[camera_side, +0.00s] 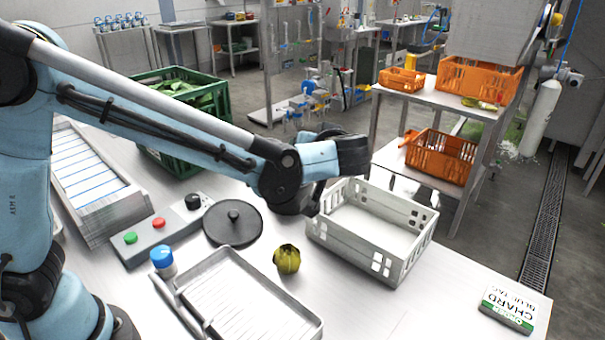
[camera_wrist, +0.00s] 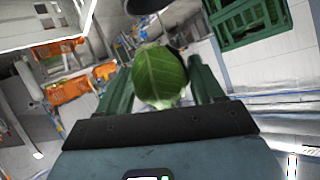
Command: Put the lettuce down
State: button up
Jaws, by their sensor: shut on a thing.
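The lettuce (camera_wrist: 158,82), a rounded green leaf head with pale veins, sits between the two green fingers of my gripper (camera_wrist: 160,67) in the wrist view. The gripper is shut on it. There the fingers and the lettuce cannot be made out behind my arm. The crate's visible floor is bare and white.
A black lidded disc (camera_side: 233,231), a button box (camera_side: 153,240) and a blue-capped jar (camera_side: 163,260) stand left. A green crate (camera_side: 168,162) is behind. A chard label box (camera_side: 515,309) lies front right.

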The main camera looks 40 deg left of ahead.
jog(key=shift+w+a+f, duration=0.9)
jog(key=shift+a+f, duration=0.85)
jog(key=shift+a, duration=0.15)
jog(key=shift+w+a+f, duration=0.95)
jog(key=shift+a+f, duration=0.85)
jog(key=shift+a, duration=0.15)
jog(key=shift+w+a+f, duration=0.9)
jog(key=shift+a+f, duration=0.85)
jog(key=shift+a, duration=0.15)
jog(key=shift+f, duration=0.6)
jog(key=o, duration=0.8)
